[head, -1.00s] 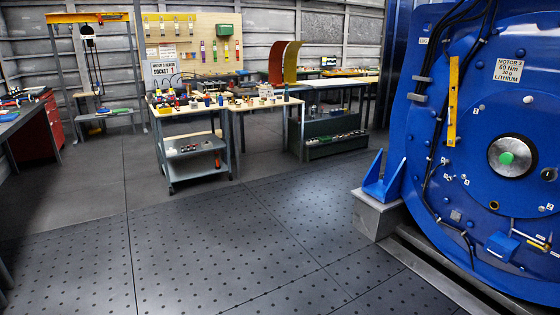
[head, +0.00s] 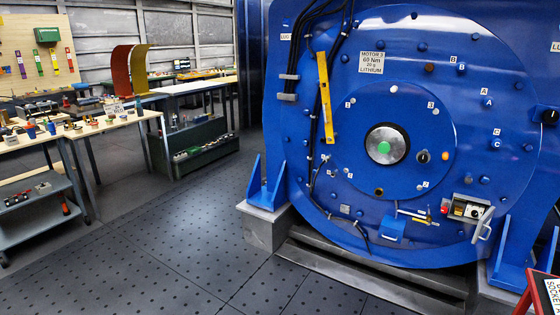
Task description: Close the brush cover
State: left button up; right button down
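The large blue motor (head: 330,210) fills the right half of the head view. At its lower right is a small box (head: 466,209) with a dark opening and several small parts in it. A pale flap with a handle (head: 484,225) stands out from the box's right side; it looks like the brush cover, swung open. A small blue box (head: 393,231) sits lower left of it, below a thin rod; I cannot tell if that box has a cover. Neither of my grippers is in view.
A blue bracket on a grey block (head: 266,222) stands at the motor's left foot. A red-framed sign (head: 541,291) stands at the lower right. Worktables (head: 85,130) and a grey cart (head: 38,205) are at left. The dark dotted floor (head: 190,260) before them is clear.

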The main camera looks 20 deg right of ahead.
aim_at(482, 226)
jog(key=i+l+z, duration=0.1)
jog(key=i+z, duration=0.5)
jog(key=z, duration=0.15)
jog(key=i+z, duration=0.4)
jog(key=i+l+z, duration=0.1)
jog(key=i+z, duration=0.2)
jog(key=i, duration=0.3)
jog(key=i+z, duration=0.3)
jog(key=i, duration=1.1)
